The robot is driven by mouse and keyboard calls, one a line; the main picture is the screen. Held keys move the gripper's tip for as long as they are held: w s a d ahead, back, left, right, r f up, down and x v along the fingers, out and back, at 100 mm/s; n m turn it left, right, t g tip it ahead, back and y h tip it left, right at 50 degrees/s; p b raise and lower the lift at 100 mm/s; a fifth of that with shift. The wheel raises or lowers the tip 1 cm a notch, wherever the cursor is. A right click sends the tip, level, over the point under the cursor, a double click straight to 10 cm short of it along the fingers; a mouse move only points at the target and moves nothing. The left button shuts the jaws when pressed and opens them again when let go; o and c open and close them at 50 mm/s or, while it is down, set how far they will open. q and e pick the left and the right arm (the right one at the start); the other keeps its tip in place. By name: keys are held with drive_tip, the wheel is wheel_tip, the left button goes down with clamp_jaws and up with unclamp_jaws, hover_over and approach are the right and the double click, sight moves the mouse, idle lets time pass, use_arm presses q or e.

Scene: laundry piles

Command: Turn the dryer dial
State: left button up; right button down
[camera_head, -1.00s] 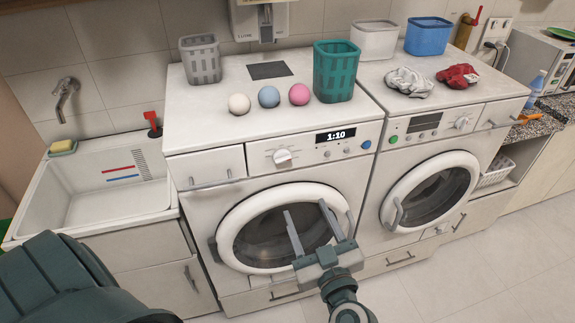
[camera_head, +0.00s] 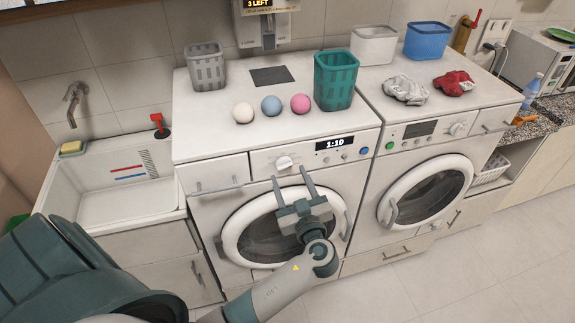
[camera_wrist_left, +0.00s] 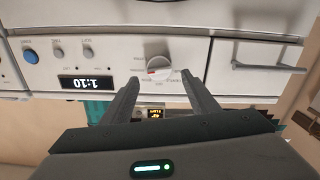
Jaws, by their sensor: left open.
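The left machine (camera_head: 200,212) has a white round dial (camera_head: 284,162) beside a lit display reading 1:10 (camera_head: 335,143). No label in view tells which machine is the dryer. My left gripper (camera_head: 289,175) is open and empty, in front of the left machine's door, with its fingertips just below the dial. In the left wrist view, which is upside down, the dial (camera_wrist_left: 158,66) with a red mark lies between and just beyond the two fingertips. Any contact cannot be told. The right machine (camera_head: 370,165) also has a dial (camera_head: 457,128). My right gripper is not in view.
Cloths (camera_head: 405,87) lie on the right one. A sink (camera_head: 110,200) is at left; the floor at lower right is clear.

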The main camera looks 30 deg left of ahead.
sight(285, 168)
use_arm(q)
drive_tip(key=shift+p+x, duration=0.55)
drive_tip(key=shift+x, duration=1)
drive_tip(key=shift+c, duration=0.5)
drive_tip(key=c, duration=0.9)
drive_tip(key=shift+c, duration=0.2)
drive_tip(key=shift+f, duration=0.1)
